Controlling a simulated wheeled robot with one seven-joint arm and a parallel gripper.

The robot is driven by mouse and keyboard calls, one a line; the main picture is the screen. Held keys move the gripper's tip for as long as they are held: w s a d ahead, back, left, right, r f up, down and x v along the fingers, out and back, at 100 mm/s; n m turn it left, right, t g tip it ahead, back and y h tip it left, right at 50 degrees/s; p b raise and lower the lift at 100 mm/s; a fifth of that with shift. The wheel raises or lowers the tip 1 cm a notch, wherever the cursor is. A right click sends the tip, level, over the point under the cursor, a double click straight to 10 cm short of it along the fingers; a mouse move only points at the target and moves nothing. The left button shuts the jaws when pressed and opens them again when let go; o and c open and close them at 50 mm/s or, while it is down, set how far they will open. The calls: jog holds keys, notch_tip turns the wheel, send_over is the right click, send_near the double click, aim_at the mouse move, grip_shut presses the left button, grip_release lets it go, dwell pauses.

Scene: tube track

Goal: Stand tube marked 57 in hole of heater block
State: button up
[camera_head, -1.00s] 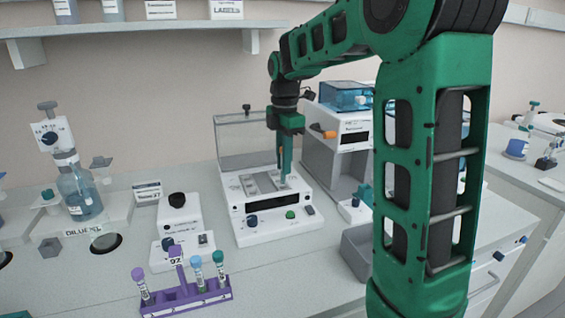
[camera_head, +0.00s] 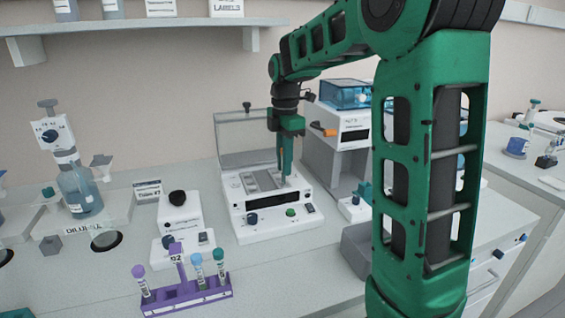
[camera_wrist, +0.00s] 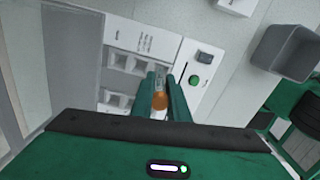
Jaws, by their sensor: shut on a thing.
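My gripper (camera_head: 285,174) points down over the right part of the white heater block (camera_head: 268,226), whose clear lid stands open behind it. In the wrist view, my gripper (camera_wrist: 162,84) is shut on a tube with an orange cap (camera_wrist: 160,101). The clear lower end of the tube points toward the block's top, which shows in the wrist view (camera_wrist: 178,52) with several square wells. I cannot tell whether its end is inside a hole. No number is readable on the held tube.
A purple rack (camera_head: 188,299) holds several capped tubes at the front. A small white device (camera_head: 180,213) stands left of the block. A grey bin (camera_head: 357,248) is to its right, and a larger instrument with a blue lid (camera_head: 345,95) stands behind right.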

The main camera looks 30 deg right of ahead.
jog(key=shift+f, duration=0.95)
dwell(0.3)
jog(key=o, duration=0.9)
jog(key=shift+c, duration=0.2)
jog(key=shift+r, duration=0.1)
notch_tip(320, 180, up, 10)
jog(key=shift+w+r, duration=0.1)
jog(key=shift+r, duration=0.15)
dwell(0.8)
